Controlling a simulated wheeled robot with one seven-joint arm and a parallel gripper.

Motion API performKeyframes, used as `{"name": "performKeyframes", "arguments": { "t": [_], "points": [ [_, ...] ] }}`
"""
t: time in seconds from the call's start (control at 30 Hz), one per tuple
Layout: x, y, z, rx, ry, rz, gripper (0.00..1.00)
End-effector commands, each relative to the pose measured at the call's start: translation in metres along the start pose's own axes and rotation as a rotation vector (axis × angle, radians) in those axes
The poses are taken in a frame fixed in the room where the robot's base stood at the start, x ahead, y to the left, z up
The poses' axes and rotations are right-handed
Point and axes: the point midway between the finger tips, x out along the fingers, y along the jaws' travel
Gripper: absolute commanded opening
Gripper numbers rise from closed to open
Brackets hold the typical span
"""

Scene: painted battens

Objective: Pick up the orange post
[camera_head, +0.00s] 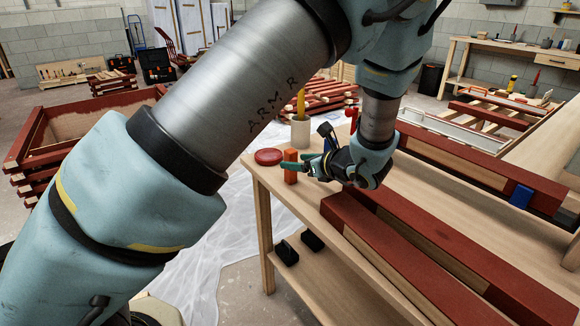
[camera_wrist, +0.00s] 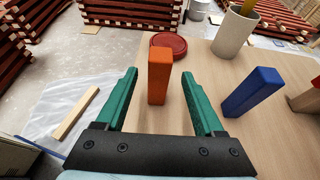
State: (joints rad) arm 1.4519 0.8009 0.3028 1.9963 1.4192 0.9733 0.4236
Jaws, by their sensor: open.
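The orange post (camera_wrist: 159,76) stands upright on the wooden table. In the wrist view it lies between and just beyond the two green fingers of my gripper (camera_wrist: 158,88). The fingers are apart, with a gap on each side of the post, and nothing is held. In the head view the orange post (camera_head: 291,167) stands near the table's left corner, and my gripper (camera_head: 312,166) reaches it from the right.
A red round lid (camera_wrist: 168,44) lies behind the post. A beige cup (camera_wrist: 236,33) stands behind to the right. A blue post (camera_wrist: 253,91) stands right of my gripper. Red-painted battens (camera_head: 430,235) lie across the table's right side. The table edge (camera_head: 262,190) is close on the left.

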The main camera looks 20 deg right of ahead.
Motion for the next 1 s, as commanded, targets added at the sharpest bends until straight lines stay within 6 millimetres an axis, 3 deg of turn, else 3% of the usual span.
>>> {"name": "performKeyframes", "arguments": {
  "t": [0.27,0.53,0.87,1.0],
  "points": [
    [0.023,0.001,-0.001,0.000,0.000,0.001,0.70],
    [0.060,0.002,-0.007,0.000,0.001,0.001,0.70],
    [0.067,0.001,-0.008,0.000,0.001,0.000,0.70],
    [0.067,0.001,-0.008,-0.001,0.001,0.000,0.54]
  ]
}}
